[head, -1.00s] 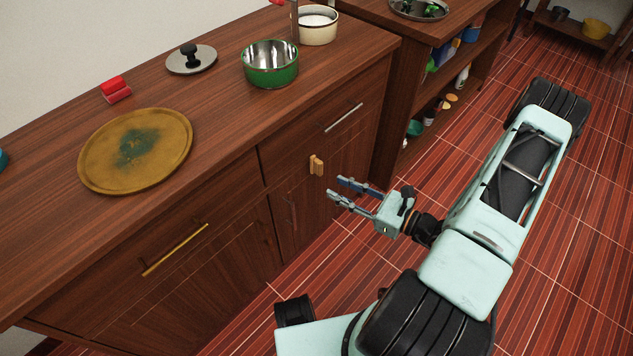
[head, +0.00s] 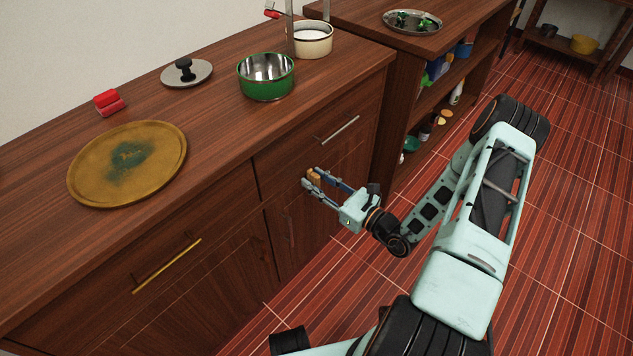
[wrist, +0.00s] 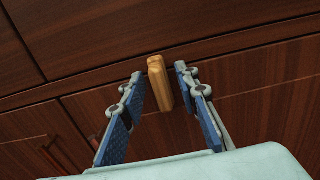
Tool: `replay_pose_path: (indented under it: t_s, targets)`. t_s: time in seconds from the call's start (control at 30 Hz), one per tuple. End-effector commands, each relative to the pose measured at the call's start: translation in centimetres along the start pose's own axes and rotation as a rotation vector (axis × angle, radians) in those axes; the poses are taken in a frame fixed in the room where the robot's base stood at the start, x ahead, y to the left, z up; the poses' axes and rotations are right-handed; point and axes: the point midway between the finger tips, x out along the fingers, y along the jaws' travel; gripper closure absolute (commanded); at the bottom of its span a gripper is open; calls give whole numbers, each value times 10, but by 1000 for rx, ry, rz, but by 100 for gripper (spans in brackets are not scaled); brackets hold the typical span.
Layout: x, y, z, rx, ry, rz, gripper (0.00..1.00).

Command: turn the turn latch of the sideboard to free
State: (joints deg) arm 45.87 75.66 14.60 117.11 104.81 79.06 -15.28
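The turn latch (head: 314,177) is a small light-wood piece on the front of the dark wood sideboard (head: 225,195), just below the drawer line. In the wrist view the latch (wrist: 159,83) stands nearly upright, leaning a little. My gripper (head: 315,179) is at the latch, with one finger on each side of it. In the wrist view my gripper (wrist: 159,85) is open, and gaps show between both blue-padded fingers and the latch. The latch's lower end lies between the fingers.
A silver handle (head: 339,130) is above the latch and a brass handle (head: 167,265) is to the left. On the top stand a green pot (head: 266,88), a lid (head: 187,76), a yellow-brown plate (head: 90,170) and a red item (head: 107,99). Open shelves stand to the right.

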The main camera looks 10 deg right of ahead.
Motion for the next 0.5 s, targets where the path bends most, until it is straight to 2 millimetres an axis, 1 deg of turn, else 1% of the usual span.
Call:
replay_pose_path:
  t_s: [0.27, 0.5]
  targets:
    - [1, 0, 0, 0, 0, -1, 71]
    - [1, 0, 0, 0, 0, 0, 97]
